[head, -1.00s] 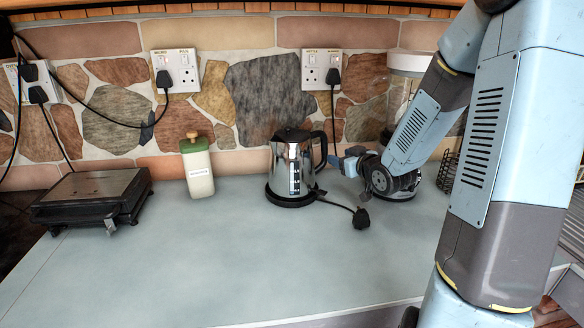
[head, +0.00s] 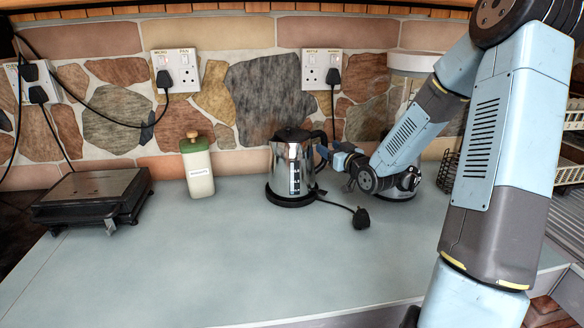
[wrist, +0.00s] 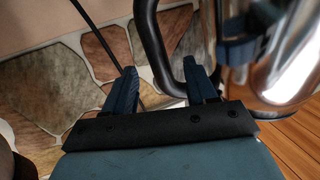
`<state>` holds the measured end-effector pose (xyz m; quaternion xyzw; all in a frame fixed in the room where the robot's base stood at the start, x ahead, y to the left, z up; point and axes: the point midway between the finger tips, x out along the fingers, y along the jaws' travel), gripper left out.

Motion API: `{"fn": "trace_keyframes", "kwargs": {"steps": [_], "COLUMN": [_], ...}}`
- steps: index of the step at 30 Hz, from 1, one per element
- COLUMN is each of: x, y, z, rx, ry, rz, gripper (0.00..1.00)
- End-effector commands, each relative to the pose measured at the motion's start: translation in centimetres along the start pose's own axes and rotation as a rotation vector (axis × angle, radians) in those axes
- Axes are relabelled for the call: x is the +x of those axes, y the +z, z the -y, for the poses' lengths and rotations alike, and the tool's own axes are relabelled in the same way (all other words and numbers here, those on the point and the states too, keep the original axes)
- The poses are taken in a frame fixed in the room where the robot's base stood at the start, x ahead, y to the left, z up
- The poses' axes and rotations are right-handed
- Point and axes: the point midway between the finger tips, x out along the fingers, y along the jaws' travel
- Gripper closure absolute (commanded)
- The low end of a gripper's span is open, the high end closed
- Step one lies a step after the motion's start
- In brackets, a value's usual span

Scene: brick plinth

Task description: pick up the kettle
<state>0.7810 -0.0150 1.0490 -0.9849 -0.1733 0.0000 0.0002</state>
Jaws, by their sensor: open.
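The kettle (head: 282,166) is shiny metal with a black lid, handle and base, and stands upright on the counter. Its black handle is on the right side, facing my gripper (head: 328,155). In the wrist view my gripper (wrist: 160,72) is open, with its two blue fingers apart. The black kettle handle (wrist: 150,40) passes between the fingers. The kettle's metal body (wrist: 292,70) is at the right of that view and mirrors a finger. I cannot tell whether either finger touches the handle.
A wire rack (head: 448,172) is at the right. The front counter is clear.

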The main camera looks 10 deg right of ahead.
Motion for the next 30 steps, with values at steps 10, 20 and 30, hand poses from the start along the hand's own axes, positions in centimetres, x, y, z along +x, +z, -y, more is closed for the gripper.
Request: {"fn": "trace_keyframes", "kwargs": {"steps": [10,20,30], "x": [3.9,5.3,5.3], "y": [0.5,0.5,0.4], "z": [0.1,0.1,0.1], "rx": [0.002,0.000,0.000], "ry": [-0.001,0.000,0.000], "rz": [0.000,0.001,0.001], "gripper": [0.44,0.44,0.67]}}
